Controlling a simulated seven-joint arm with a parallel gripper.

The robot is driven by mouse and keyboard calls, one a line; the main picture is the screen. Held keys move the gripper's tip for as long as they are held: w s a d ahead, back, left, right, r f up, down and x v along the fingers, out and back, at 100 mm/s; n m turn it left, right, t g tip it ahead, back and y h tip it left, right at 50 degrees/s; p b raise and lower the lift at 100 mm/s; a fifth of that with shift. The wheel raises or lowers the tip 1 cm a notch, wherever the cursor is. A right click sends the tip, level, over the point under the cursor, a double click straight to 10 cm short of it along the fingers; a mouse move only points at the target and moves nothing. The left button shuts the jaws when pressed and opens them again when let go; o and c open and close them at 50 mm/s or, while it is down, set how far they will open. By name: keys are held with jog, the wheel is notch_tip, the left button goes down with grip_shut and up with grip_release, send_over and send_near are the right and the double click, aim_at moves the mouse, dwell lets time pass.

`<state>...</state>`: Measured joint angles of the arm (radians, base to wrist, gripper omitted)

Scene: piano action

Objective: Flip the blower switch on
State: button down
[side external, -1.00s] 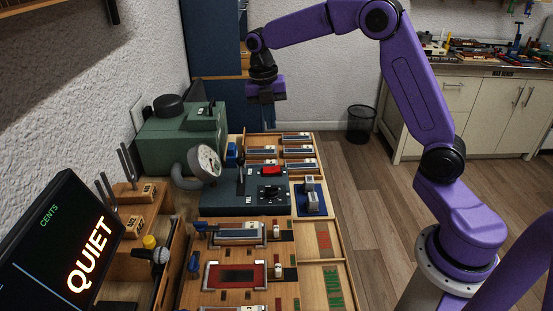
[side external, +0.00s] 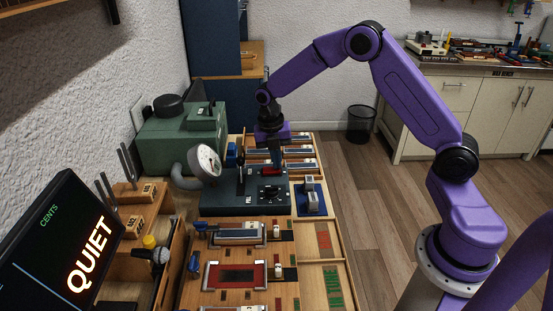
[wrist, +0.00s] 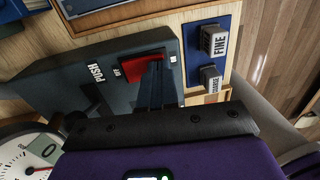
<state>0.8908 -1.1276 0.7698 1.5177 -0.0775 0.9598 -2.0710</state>
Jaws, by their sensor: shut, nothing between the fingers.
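The blower switch is a red rocker (side external: 268,172) on top of the dark control box (side external: 225,202). In the wrist view, the red rocker (wrist: 143,62) has one small white mark at each end, and its far part shows past my fingers. My gripper (side external: 275,166) is shut and empty, pointing down at the rocker. In the wrist view, my shut fingertips (wrist: 155,68) overlap the rocker's end nearer the right-hand mark. I cannot tell whether they touch it or how far it is tilted.
A black knob (side external: 271,192) and an upright lever (side external: 241,178) stand on the same box. A round gauge (side external: 207,160) is at its left. Grey FINE and COARSE blocks (wrist: 215,42) sit to the right. A green machine (side external: 180,140) stands behind.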

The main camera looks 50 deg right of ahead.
jog(key=shift+f, duration=0.1)
jog(key=shift+s+f, duration=0.1)
jog(key=shift+f, duration=0.05)
dwell(0.3)
jog(key=shift+w+a+r, duration=0.3)
jog(key=shift+w+a, duration=0.2)
jog(key=shift+w, duration=0.05)
dwell(0.4)
notch_tip(320, 180, up, 14)
jog(key=s+d, duration=0.1)
dwell(0.5)
jog(key=shift+s, duration=0.1)
